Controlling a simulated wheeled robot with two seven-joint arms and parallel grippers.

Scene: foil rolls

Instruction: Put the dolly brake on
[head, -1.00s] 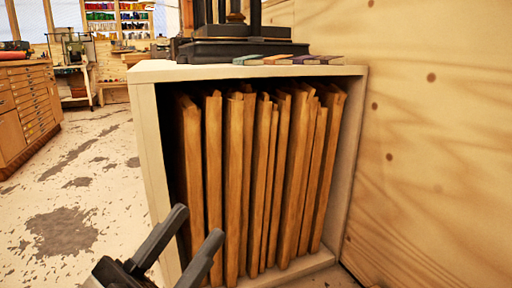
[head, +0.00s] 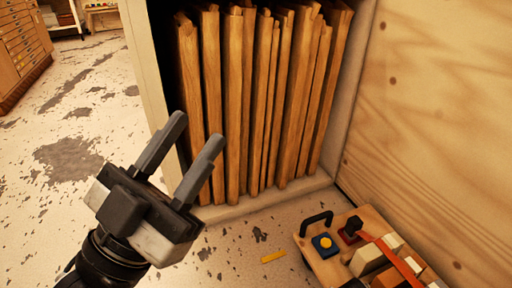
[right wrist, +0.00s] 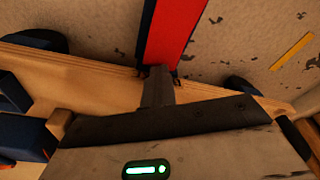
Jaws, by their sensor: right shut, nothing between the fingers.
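The dolly (head: 322,268) is a low wooden deck at the lower right of the head view, cut off by the frame. It has a black handle and carries blocks and a long red strip (head: 398,258). In the right wrist view, the dolly's wooden edge (right wrist: 90,75) crosses the picture, with dark wheels. A red bar with a dark blue side (right wrist: 170,30) sticks out past that edge over the floor. My right gripper (right wrist: 157,78) is shut and empty, its tips at the bar's near end; contact is unclear. My left gripper (head: 195,132) is open and empty before the shelf.
A cabinet (head: 145,75) of upright wooden boards (head: 235,110) stands behind my left gripper. A plywood wall (head: 440,110) rises at the right. A blue box with a yellow button (head: 325,244) sits on the dolly. A yellow stick (head: 273,257) lies on the floor. Floor at left is clear.

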